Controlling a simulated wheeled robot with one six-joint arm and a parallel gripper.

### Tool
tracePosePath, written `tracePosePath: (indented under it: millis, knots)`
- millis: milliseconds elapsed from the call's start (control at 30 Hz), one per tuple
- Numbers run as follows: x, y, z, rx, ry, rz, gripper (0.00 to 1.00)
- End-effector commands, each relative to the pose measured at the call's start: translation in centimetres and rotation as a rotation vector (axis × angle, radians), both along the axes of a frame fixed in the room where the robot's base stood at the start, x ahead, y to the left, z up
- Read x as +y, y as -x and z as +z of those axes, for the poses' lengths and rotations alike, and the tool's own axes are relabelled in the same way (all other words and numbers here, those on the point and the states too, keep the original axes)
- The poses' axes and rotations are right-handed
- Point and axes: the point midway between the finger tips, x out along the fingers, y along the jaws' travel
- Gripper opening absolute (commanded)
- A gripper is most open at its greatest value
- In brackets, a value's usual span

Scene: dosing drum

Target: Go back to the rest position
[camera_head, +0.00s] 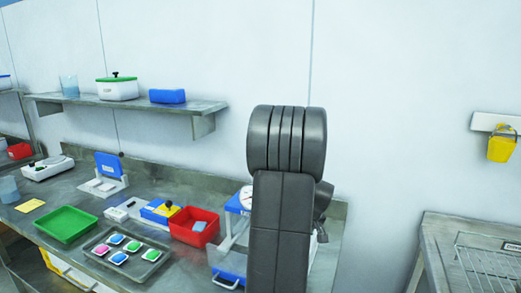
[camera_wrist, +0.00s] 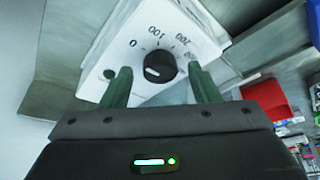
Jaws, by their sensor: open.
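In the wrist view, my gripper (camera_wrist: 159,72) is open, with its two green fingers apart. A black round knob (camera_wrist: 160,67) with a white pointer mark shows between the fingertips, with a gap to each finger. It sits on a white dial face (camera_wrist: 128,58) marked 0, 100, 200 and a further number partly hidden by the right finger. I cannot tell how far the fingertips are from the face. In the head view, my dark arm covers most of the blue and white device (camera_head: 238,203) on the bench, and my gripper is hidden.
Left of the device on the steel bench (camera_head: 180,262) are a red bin (camera_head: 194,226), a tray with coloured packs (camera_head: 98,255) and a green tray (camera_head: 66,224). A wall shelf (camera_head: 140,104) holds containers. Floor space separates the bench from a right-hand table (camera_head: 440,240).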

Motion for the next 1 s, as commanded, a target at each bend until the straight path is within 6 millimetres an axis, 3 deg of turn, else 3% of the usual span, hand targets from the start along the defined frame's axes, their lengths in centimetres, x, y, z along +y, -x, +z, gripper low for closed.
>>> tracePosePath:
  millis: [567,767,1000]
  knots:
    - [0.0,-0.1,-0.1,-0.002,0.0,-0.004,0.55]
    - [-0.3,0.7,2.1,-0.004,0.0,-0.001,0.55]
    - [-1.1,2.4,6.5,-0.006,0.001,-0.002,0.55]
